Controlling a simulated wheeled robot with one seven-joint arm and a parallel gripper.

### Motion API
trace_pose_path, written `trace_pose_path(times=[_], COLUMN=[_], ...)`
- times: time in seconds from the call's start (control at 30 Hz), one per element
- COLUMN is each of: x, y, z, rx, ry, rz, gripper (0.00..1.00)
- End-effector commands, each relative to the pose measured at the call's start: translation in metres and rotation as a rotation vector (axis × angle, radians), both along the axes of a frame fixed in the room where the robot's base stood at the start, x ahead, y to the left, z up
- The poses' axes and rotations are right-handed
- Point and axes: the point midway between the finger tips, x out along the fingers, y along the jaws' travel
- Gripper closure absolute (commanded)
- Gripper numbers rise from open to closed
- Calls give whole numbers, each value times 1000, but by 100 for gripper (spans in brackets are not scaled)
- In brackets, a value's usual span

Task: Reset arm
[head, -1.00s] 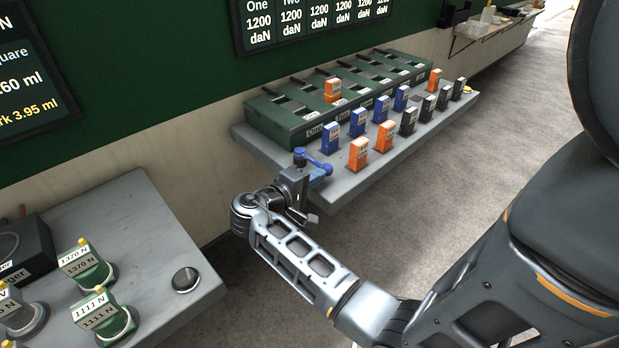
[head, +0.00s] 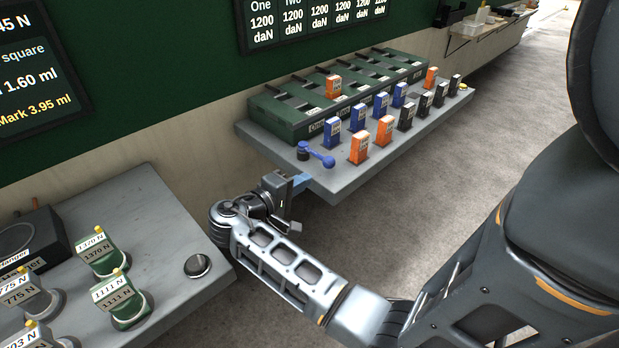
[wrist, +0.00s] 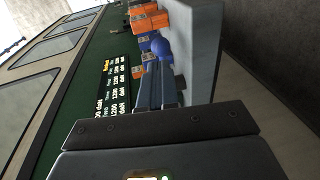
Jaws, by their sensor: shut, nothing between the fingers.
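My gripper (head: 303,181) is shut and empty. It is at the near left edge of the grey shelf that bears the blocks, just in front of a blue lever with a ball end (head: 318,155). The lever lies on the shelf's near corner, apart from the fingers in the head view. In the wrist view the fingers (wrist: 158,84) point along the shelf side, and the blue ball (wrist: 161,47) shows beyond them.
The grey shelf (head: 345,182) carries a green slotted rack (head: 290,127) and several orange, blue and black blocks. A grey table (head: 150,205) at left holds green weights (head: 128,300) and a round black button (head: 197,265). Open floor (head: 430,170) lies right of the shelf.

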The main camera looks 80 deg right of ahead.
Motion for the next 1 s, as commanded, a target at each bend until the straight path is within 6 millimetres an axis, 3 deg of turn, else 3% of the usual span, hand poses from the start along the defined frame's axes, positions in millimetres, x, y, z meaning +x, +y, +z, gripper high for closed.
trace_pose_path(times=[0.33,0.73,0.87,1.0], x=[18,20,17,10], y=[48,56,60,75], z=[9,11,-2,-36], rx=[-1,2,33,124], ry=[-1,-1,-2,-23], rz=[3,4,61,218], gripper=[100,100,100,100])
